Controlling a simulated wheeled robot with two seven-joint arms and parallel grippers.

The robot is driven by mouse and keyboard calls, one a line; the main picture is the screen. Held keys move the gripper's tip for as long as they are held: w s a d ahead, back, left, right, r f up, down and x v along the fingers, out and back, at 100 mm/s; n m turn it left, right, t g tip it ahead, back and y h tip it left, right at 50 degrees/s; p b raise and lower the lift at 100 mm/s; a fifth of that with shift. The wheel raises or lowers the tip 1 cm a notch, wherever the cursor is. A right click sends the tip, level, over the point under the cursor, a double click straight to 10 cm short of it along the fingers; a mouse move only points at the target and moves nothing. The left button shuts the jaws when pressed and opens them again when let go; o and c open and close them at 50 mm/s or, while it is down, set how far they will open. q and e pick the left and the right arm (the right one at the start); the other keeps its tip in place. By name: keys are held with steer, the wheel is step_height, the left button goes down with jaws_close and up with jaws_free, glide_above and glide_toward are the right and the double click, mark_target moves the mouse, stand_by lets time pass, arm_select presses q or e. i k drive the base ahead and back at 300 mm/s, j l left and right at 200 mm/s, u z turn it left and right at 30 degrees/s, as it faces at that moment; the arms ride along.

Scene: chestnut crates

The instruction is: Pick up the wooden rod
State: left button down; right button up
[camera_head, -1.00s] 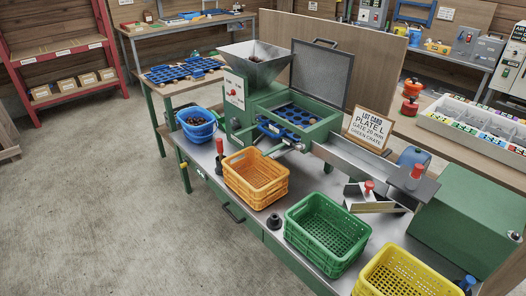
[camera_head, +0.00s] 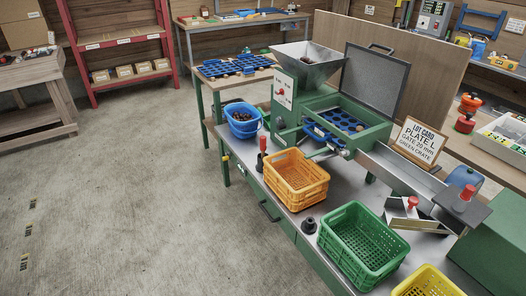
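I cannot make out a wooden rod in this view. Neither of my grippers shows. The green sorting machine (camera_head: 372,138) stands on the metal-topped bench (camera_head: 335,192), with a hopper (camera_head: 308,70) and an open lid (camera_head: 374,78). A blue tray with round holes (camera_head: 340,119) sits in the machine. A lot card (camera_head: 420,141) reading "Plate L, gate 20 mm, green crate" leans by the chute (camera_head: 400,172). The orange crate (camera_head: 297,187), green crate (camera_head: 362,246) and yellow crate (camera_head: 428,284) stand along the bench's front side and look empty.
Red shelving (camera_head: 125,77) and a wooden table (camera_head: 38,122) stand at the back left. A tall wooden panel (camera_head: 448,83) rises behind the machine.

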mark_target(262, 138)
steer(key=i+j+z, duration=0.1)
steer(key=i+j, duration=0.2)
steer(key=i+j+z, duration=0.1)
steer(key=i+j, duration=0.2)
steer(key=i+j+z, duration=0.1)
steer(key=i+j, duration=0.2)
steer(key=i+j+z, duration=0.15)
steer(key=i+j, duration=0.15)
steer(key=i+j+z, duration=0.1)
steer(key=i+j, duration=0.15)
steer(key=j, duration=0.2)
steer(key=i+j+z, duration=0.1)
steer(key=i+j, duration=0.15)
steer(key=j, duration=0.15)
steer(key=i+j+z, duration=0.1)
steer(key=i+j, duration=0.15)
steer(key=j, duration=0.2)
steer(key=i+j+z, duration=0.1)
steer(key=j, duration=0.3)
steer(key=i, duration=0.1)
